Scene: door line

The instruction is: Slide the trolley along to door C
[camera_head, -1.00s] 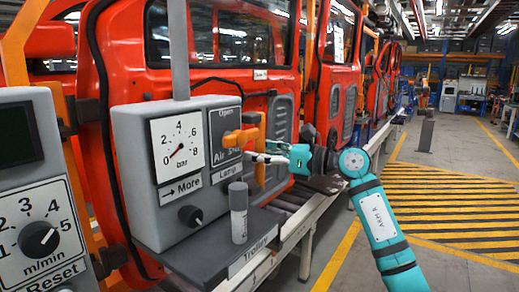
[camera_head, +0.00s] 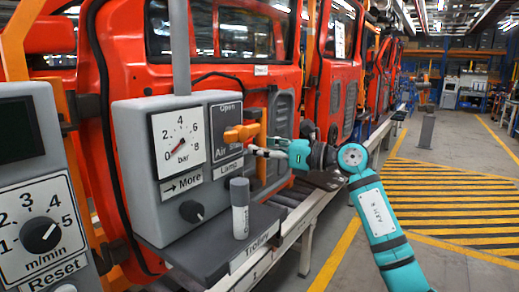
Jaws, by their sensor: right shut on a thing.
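The trolley is a dark grey shelf (camera_head: 212,252) with a "Trolley" label on its front edge. It runs along a pale rail beside the red doors. A grey control box (camera_head: 133,133) stands on it, with a bar gauge (camera_head: 177,141), a black knob (camera_head: 192,211) and an "Air" panel partly hidden by an orange handle (camera_head: 240,133). My right gripper (camera_head: 258,148) reaches in from the right and is shut at the orange handle; its fingertips are partly hard to make out. My left gripper is out of view.
A grey can (camera_head: 239,208) stands on the shelf's front corner. A second panel with an m/min dial (camera_head: 40,235) is at the left edge. Red doors (camera_head: 225,35) line the rail. Yellow-striped floor (camera_head: 440,205) at right is clear; a grey post (camera_head: 427,130) stands beyond.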

